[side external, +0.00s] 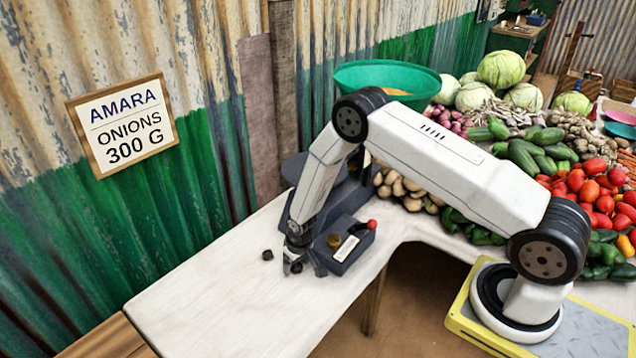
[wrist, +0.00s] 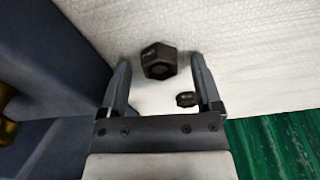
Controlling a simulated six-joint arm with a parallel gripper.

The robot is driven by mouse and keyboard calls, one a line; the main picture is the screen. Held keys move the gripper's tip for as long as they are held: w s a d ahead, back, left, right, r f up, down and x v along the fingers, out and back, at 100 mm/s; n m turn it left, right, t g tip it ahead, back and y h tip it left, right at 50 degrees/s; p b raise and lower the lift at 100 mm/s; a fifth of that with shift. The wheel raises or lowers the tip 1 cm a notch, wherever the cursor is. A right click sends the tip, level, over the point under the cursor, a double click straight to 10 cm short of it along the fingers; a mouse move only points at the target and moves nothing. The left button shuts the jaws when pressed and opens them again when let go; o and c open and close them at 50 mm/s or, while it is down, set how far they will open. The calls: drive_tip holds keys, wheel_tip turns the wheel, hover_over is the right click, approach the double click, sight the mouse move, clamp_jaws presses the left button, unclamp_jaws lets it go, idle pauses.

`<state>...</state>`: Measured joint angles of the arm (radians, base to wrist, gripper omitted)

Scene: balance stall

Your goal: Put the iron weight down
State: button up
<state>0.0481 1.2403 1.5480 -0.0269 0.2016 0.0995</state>
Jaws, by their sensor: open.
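A dark six-sided iron weight (wrist: 158,61) lies between my gripper's fingertips in the wrist view, with a gap on each side. In the side view this weight (side external: 296,267) is partly hidden by the fingers and appears to be on the white tabletop. A smaller dark weight (wrist: 187,99) lies near the right finger in the wrist view; it also shows in the side view (side external: 267,254), left of the gripper. My gripper (wrist: 162,70) is open and low over the table; it also shows in the side view (side external: 304,270).
A blue-grey weight box (side external: 352,250) with a brass weight (side external: 333,241) and a red knob (side external: 372,224) stands right beside the gripper. The dark balance (side external: 345,195) is behind. The white table (side external: 215,300) is clear at front left. Vegetables lie at back right.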

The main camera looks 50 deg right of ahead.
sight(301, 268)
drive_tip(key=shift+r, duration=0.15)
wheel_tip(301, 268, up, 12)
drive_tip(key=s, duration=0.2)
idle(0.7)
idle(0.5)
drive_tip(key=s+a+r+n, duration=0.1)
drive_tip(key=s+a+r, duration=0.1)
drive_tip(key=s+r, duration=1.4)
drive_tip(key=shift+s+a+t, duration=0.2)
drive_tip(key=shift+s+t, duration=0.2)
drive_tip(key=shift+s, duration=0.6)
